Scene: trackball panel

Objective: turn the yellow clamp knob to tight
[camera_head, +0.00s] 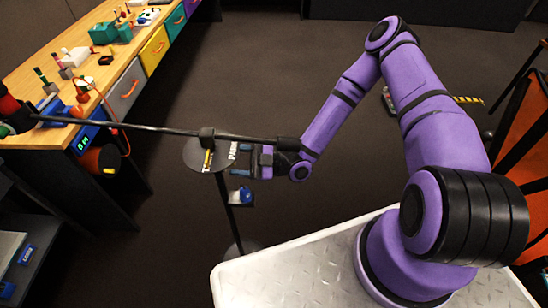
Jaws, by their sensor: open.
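A small yellow piece (207,160), which looks like the clamp knob, shows on a dark round plate (196,154) on top of a thin stand. It is small, and its turn position cannot be read. A long dark rod passes over the plate and hides part of it. White lettering stands on the plate's right side. My gripper (246,162) is open at the end of my purple arm, just right of the plate. It points left toward the plate and is apart from the yellow piece. The rod partly covers my gripper, so its fingers show poorly.
A blue and white part (241,195) sits on the stand below my gripper. A wooden workbench (95,75) with coloured drawers and several small items runs along the left.

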